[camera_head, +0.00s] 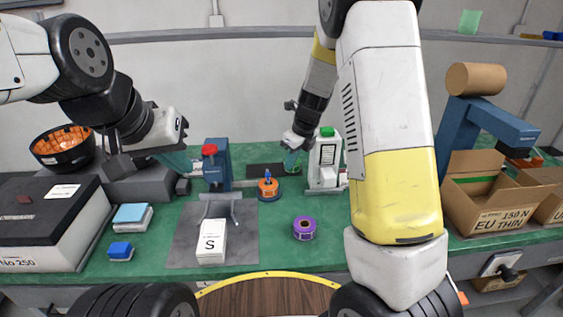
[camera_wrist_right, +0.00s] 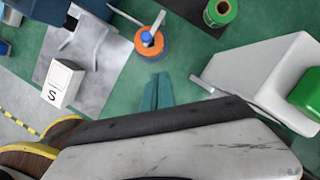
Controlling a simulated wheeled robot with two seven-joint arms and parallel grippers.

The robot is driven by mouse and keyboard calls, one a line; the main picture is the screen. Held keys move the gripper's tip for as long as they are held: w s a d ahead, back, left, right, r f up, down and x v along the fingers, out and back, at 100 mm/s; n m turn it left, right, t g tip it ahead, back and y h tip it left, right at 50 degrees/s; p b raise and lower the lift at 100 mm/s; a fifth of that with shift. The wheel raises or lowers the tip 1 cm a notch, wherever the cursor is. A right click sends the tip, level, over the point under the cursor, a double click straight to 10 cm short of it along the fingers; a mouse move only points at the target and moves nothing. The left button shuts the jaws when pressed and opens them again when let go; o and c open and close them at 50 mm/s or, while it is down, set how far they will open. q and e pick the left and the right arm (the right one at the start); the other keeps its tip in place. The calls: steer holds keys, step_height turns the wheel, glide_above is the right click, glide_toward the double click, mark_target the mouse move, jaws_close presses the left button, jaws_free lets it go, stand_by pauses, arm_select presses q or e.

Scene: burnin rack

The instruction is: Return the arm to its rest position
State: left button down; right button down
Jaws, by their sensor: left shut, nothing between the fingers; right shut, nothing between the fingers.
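My right arm reaches from the top right of the head view over the table, with its gripper (camera_head: 291,160) near the table's back, left of a white bottle with a green cap (camera_head: 327,160). In the right wrist view the teal fingers of this gripper (camera_wrist_right: 157,92) lie together, empty, above bare green mat. My left gripper (camera_head: 178,162) is at the left of the head view, beside a blue stand with a red knob (camera_head: 215,168). Its teal fingers are shut with nothing visible between them.

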steer(key=s+d+r+n+t+y, duration=0.1)
steer(key=s+d+r+n, duration=0.2)
steer(key=s+r+n, duration=1.2)
steer(key=s+d+r+n+t, duration=0.1)
steer(key=s+r+n, duration=0.1)
steer(key=s+n, duration=0.4)
steer(key=s+d+r+n+t+h, duration=0.1)
steer(key=s+r+n, duration=0.1)
steer(key=s+n, duration=0.4)
steer(key=shift+s+d+r+n+t, duration=0.2)
steer(key=shift+s+r+n+t, duration=0.15)
steer(key=shift+s, duration=0.35)
